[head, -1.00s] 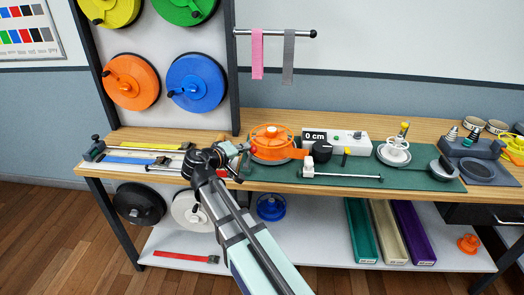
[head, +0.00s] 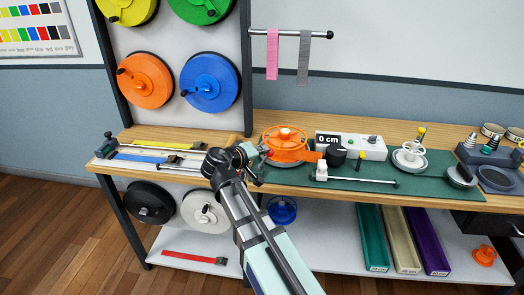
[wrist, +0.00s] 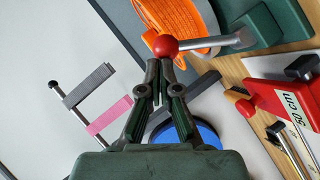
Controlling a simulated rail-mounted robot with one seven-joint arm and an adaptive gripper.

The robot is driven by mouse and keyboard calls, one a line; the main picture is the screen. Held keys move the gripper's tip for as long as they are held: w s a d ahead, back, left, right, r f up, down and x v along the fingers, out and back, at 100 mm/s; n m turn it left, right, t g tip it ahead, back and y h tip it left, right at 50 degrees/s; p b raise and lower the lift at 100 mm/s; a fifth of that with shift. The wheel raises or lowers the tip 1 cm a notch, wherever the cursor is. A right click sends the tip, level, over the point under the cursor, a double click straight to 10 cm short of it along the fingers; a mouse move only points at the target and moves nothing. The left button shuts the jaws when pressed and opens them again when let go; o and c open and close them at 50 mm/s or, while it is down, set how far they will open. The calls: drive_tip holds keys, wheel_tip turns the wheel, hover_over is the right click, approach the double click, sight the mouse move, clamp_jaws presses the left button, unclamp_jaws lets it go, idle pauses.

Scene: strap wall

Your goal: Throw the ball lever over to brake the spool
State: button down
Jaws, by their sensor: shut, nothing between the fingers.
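The orange spool (head: 285,145) sits on the bench near the middle in the head view. In the wrist view its orange coil (wrist: 160,18) shows at the top. The ball lever is a grey rod (wrist: 215,42) with a red ball (wrist: 165,46) at its left end, next to the spool. My gripper (wrist: 163,66) is shut and empty, its fingertips right at the red ball; I cannot tell whether they touch it. In the head view my gripper (head: 254,162) is just left of the spool, and my arm partly hides that area.
A "0 cm" display box (head: 345,146) stands right of the spool on the green mat (head: 290,175). A red block marked "50 cm" (wrist: 275,103) is at the right in the wrist view. Strap pieces (head: 150,158) lie left on the bench. Coloured reels (head: 208,82) hang behind.

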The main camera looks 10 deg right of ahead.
drive_tip(key=w+r+v, duration=0.2)
drive_tip(key=v, duration=1.1)
drive_tip(key=shift+a, duration=0.3)
